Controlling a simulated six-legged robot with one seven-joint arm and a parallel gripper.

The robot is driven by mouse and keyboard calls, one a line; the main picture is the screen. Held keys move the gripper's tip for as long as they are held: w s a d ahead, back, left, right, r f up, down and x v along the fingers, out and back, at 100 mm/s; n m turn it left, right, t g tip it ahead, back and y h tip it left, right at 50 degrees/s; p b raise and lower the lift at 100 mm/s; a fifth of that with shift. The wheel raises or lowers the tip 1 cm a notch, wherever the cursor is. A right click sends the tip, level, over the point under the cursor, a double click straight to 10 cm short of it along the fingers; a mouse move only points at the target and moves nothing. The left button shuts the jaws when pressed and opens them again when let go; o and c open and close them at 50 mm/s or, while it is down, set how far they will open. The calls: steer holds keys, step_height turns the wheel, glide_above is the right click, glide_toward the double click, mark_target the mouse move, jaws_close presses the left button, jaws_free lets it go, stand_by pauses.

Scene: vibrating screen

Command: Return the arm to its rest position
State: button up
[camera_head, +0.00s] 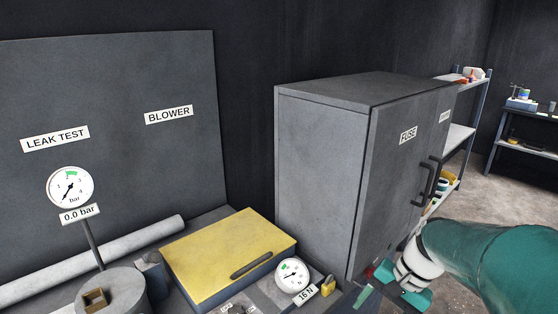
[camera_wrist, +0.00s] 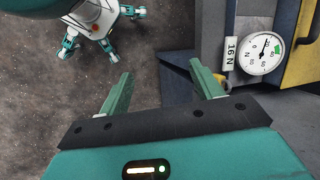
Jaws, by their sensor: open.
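My gripper (camera_wrist: 160,75) shows in the wrist view with its two green fingers spread wide apart and nothing between them. It points down past the edge of a blue-grey bench (camera_wrist: 212,30), over the grey floor. My teal arm enters the head view from the lower right, in front of the fuse cabinet (camera_head: 320,165). Its wrist end is low, near the cabinet's lower front corner. My own body and legs show at the upper left of the wrist view.
A gauge labelled 16 N (camera_head: 292,275) stands near the gripper; it also shows in the wrist view (camera_wrist: 262,54). A yellow-lidded box (camera_head: 225,255) lies beside it. Cabinet handles (camera_head: 425,182) stick out above the arm. Shelves (camera_head: 458,135) stand behind. The floor (camera_wrist: 60,110) below is open.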

steer(key=s+a+r+n+t+h, duration=0.4)
steer(key=s+r+n, duration=0.3)
steer(key=s, duration=0.3)
steer(key=shift+a+r+t, duration=0.45)
steer(key=shift+r+t, duration=0.35)
steer(key=shift+t, duration=0.1)
steer(key=shift+w+a+n, duration=0.1)
steer(key=shift+a+n, duration=0.05)
steer(key=shift+n, duration=0.15)
